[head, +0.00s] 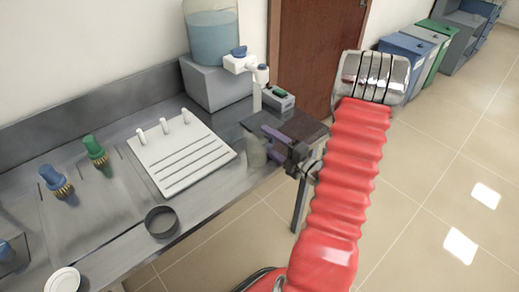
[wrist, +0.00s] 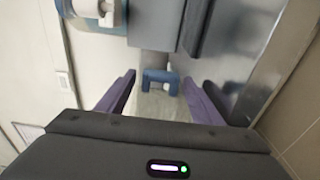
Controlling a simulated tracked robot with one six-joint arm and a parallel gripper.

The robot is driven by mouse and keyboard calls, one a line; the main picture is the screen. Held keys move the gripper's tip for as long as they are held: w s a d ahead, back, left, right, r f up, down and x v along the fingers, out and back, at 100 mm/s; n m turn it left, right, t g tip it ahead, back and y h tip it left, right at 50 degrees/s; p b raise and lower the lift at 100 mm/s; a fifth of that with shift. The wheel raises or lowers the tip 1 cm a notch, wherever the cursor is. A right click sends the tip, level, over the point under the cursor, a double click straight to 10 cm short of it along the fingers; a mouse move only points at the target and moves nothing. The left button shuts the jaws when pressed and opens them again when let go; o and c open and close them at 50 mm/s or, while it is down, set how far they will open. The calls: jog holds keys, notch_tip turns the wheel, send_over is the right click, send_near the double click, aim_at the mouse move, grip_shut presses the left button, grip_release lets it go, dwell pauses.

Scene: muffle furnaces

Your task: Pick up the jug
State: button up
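The jug, a small translucent vessel (head: 256,152), stands at the right end of the steel counter, partly hidden by my gripper. In the wrist view what looks like the jug (wrist: 158,104) is a clear body with a blue U-shaped part at its far side, between the finger tips. My gripper (head: 266,143) is open, with its purple fingers pointing left at the jug. In the wrist view the fingers (wrist: 160,93) are spread to either side of it, with gaps visible. Contact cannot be made out.
A water tank (head: 212,40) on a grey box, with a white tap, stands behind the jug. A white rack (head: 180,155), a dark round dish (head: 161,222) and blue (head: 55,182) and green (head: 95,150) brushes lie to the left. Open floor is at right.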

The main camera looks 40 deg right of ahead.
jog(key=c, duration=0.6)
jog(key=shift+f, duration=0.2)
jog(key=shift+c, duration=1.3)
jog(key=shift+s+a, duration=0.1)
jog(key=shift+r, duration=5.2)
